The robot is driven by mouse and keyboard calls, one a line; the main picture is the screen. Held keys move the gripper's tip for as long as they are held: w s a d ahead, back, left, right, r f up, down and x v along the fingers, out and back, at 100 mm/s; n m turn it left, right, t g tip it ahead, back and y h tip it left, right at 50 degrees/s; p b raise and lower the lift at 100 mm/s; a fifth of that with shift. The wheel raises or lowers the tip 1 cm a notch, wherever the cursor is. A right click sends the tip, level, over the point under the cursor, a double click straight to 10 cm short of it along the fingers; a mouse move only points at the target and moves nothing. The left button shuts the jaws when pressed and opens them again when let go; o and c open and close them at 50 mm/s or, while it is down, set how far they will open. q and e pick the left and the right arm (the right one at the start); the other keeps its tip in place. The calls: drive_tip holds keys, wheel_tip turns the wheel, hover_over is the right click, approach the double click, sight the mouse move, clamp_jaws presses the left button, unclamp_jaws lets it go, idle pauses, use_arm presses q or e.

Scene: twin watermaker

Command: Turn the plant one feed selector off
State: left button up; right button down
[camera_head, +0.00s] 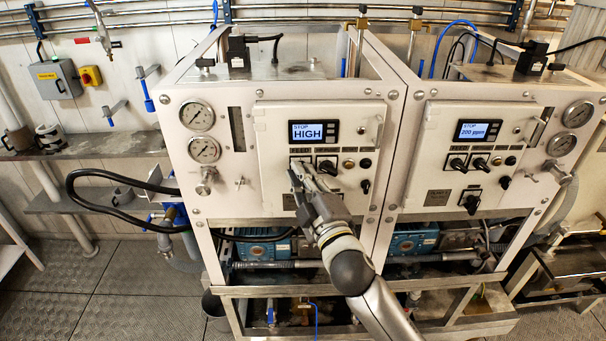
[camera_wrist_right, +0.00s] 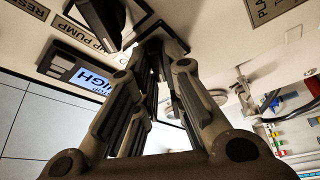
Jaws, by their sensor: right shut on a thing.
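The plant one panel (camera_head: 280,185) is the white front of the left cabinet, with a lit display (camera_head: 314,132) reading STOP and HIGH. My right gripper (camera_head: 298,168) reaches up to the left selector position below this display. In the right wrist view my gripper (camera_wrist_right: 160,60) is shut on a dark selector knob (camera_wrist_right: 158,40), mostly hidden between the fingers, so its pointing direction cannot be told. A neighbouring black selector (camera_head: 327,166) is just right of the fingers; a large black knob also shows in the right wrist view (camera_wrist_right: 103,22). My left gripper is not in view.
A lamp and a black button (camera_head: 365,163) sit further right, with another black switch (camera_head: 365,186) below. Gauges (camera_head: 204,150) and a valve (camera_head: 207,180) are on the left. The second cabinet (camera_head: 435,180), display 200 ppm, stands right. Floor (camera_head: 110,290) at left is clear.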

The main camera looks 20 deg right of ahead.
drive_tip(key=c, duration=1.5)
unclamp_jaws()
drive_tip(key=shift+r, duration=0.2)
drive_tip(key=shift+v, duration=5.85)
drive_tip(key=shift+f, duration=0.15)
